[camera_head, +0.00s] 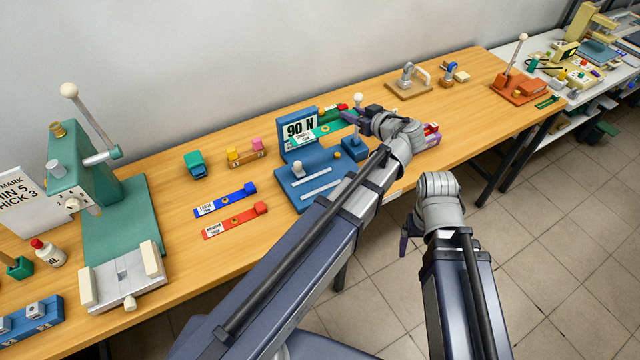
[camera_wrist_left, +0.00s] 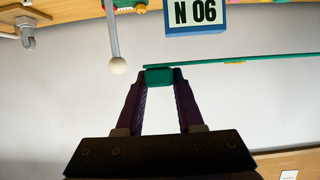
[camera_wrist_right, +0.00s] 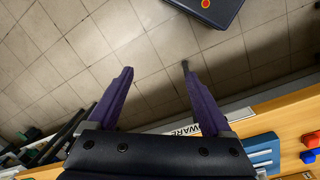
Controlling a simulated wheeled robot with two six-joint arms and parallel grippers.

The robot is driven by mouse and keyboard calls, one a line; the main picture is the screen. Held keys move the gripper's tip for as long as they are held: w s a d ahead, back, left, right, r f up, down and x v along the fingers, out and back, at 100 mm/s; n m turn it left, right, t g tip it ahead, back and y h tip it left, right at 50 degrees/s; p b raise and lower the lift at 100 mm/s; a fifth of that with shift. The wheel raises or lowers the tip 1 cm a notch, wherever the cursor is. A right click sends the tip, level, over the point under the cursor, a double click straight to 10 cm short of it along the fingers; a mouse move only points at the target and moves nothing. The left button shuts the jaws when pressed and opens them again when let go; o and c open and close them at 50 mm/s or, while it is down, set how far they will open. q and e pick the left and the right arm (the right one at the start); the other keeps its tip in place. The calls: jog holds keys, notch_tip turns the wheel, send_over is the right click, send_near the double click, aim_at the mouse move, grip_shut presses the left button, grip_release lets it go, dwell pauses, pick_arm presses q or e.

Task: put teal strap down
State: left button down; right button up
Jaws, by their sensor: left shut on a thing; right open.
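The teal strap (camera_head: 310,136) is a thin strip with a white label, held in front of the blue stand with the "90 N" sign (camera_head: 299,128). My left gripper (camera_head: 352,114) is shut on the strap's teal end block, which shows between the fingertips in the left wrist view (camera_wrist_left: 160,76). The strap stretches away to one side of the fingers there. Whether it touches the stand cannot be told. My right gripper (camera_wrist_right: 158,70) is open and empty, off the front of the table over the floor; it also shows in the head view (camera_head: 407,236).
A blue strap (camera_head: 228,200) and a red strap (camera_head: 234,221) lie on the wooden table (camera_head: 185,265) left of the blue stand. A teal press (camera_head: 112,215) stands further left. A grey clamp (camera_head: 407,78) and an orange lever fixture (camera_head: 518,88) stand right.

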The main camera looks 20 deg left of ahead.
pick_arm(q)
jog(key=b, duration=0.9)
send_over(348, 170)
notch_tip(348, 170, down, 10)
pick_arm(e)
jog(key=shift+o, duration=1)
notch_tip(348, 170, down, 10)
jog(key=shift+f, duration=0.2)
pick_arm(q)
jog(key=shift+f, duration=0.35)
pick_arm(e)
jog(key=shift+f, duration=0.1)
pick_arm(q)
notch_tip(348, 170, down, 10)
jog(key=b, duration=1)
jog(key=shift+r, duration=0.2)
pick_arm(e)
notch_tip(348, 170, down, 10)
pick_arm(q)
jog(key=shift+f, duration=0.15)
jog(key=c, duration=0.5)
grip_release()
jog(key=shift+c, duration=0.2)
